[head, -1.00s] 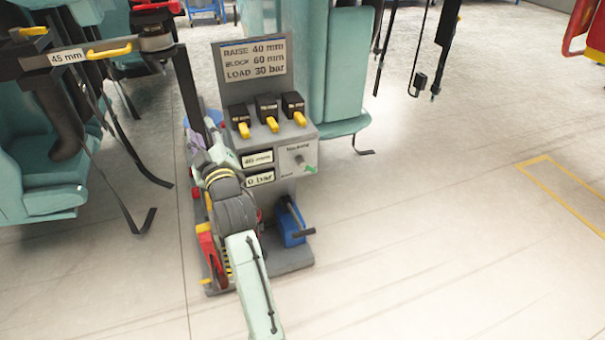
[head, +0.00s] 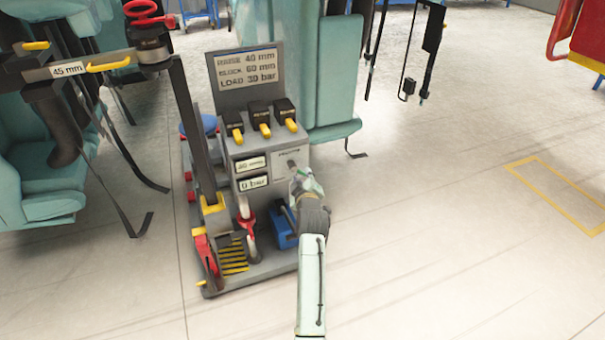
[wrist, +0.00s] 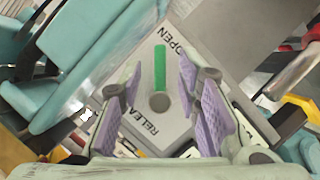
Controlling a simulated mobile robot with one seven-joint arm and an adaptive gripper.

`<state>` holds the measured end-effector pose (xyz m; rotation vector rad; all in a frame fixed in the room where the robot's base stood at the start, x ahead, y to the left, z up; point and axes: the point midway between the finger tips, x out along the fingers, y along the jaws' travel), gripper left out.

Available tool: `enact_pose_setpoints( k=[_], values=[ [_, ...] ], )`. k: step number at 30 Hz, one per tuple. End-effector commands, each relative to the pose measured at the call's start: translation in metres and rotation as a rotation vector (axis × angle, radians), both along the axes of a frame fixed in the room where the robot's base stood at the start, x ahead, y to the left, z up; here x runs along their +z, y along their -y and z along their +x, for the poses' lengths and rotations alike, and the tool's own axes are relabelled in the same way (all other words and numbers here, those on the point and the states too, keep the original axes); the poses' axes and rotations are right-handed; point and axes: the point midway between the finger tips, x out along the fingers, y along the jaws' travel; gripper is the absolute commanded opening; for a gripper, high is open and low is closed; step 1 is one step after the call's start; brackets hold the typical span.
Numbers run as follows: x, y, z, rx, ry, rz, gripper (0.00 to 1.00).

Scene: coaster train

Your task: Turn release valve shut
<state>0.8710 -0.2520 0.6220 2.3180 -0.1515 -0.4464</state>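The release valve shows in the wrist view as a round grey knob (wrist: 160,103) with a green bar (wrist: 160,68) running up from it. The bar points toward the lettering OPEN (wrist: 170,40); part of the word RELEASE shows beside the knob. My gripper (wrist: 165,108) is open, its purple pads on either side of the knob with clear gaps. In the head view my gripper (head: 298,178) is in front of the grey pump stand's panel (head: 245,148), just below the valve, and covers part of the panel. I cannot tell how far the fingertips are from it.
Displays on the panel read 0 bar (head: 254,182) and a figure I cannot read. Yellow-handled levers (head: 260,126) stand above. A blue pedal unit (head: 280,230) is low beside my arm. A dark post (head: 188,125) rises at left.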

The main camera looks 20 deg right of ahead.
Motion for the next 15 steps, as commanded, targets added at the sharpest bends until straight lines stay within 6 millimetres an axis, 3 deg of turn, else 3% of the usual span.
enact_pose_setpoints(
  k=[6, 15],
  values=[
    [-0.005, 0.004, 0.021, 0.001, 0.001, 0.0, 0.31],
    [-0.007, 0.005, 0.025, 0.001, 0.001, 0.0, 0.31]
  ],
)
